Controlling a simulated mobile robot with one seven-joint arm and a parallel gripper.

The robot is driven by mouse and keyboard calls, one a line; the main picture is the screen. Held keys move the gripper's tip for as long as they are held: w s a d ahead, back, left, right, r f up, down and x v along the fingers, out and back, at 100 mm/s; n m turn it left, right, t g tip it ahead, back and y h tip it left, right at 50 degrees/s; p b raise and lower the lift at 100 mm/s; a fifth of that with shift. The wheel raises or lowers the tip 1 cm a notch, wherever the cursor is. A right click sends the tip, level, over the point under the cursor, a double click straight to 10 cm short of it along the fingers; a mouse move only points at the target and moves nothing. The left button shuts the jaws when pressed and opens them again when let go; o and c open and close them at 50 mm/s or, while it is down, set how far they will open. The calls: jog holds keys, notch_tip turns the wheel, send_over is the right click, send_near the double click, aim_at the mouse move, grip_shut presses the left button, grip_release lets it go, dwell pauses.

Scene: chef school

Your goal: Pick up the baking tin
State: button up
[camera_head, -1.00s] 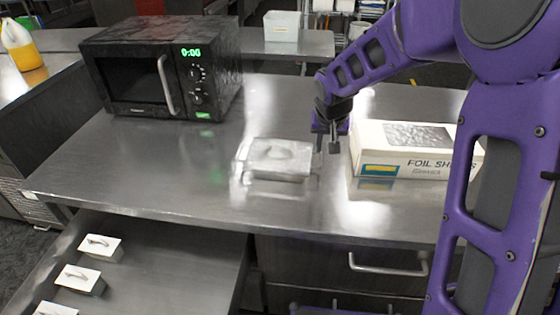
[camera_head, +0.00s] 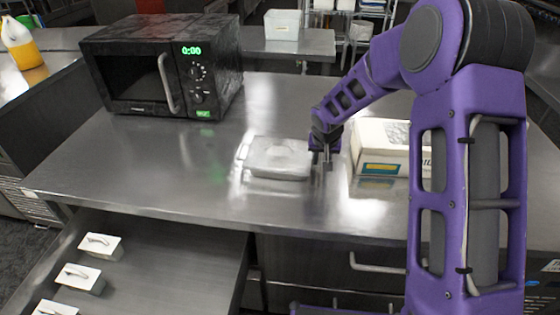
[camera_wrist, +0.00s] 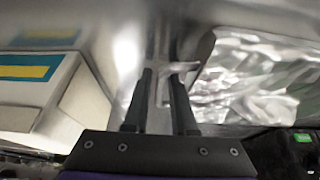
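The baking tin (camera_head: 280,158), a shiny silver rectangular tin, lies flat on the steel counter. My gripper (camera_head: 321,165) points down beside the tin's right end, close to it. In the wrist view, the tin (camera_wrist: 255,82) shows as a bright, crinkled metal shape on the right, with a small tab at its near end by the fingertips. My gripper (camera_wrist: 160,72) shows two dark fingers with a gap between them. It is open; I cannot tell whether the tab sits between the fingers or whether they touch it.
A white foil sheets box (camera_head: 383,150) stands just right of my gripper and also shows at the left of the wrist view (camera_wrist: 50,95). A black microwave (camera_head: 150,70) stands at the back left. An open drawer (camera_head: 190,265) juts out below the counter's front edge. The counter left of the tin is clear.

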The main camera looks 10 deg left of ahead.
grip_shut()
dwell(1.4)
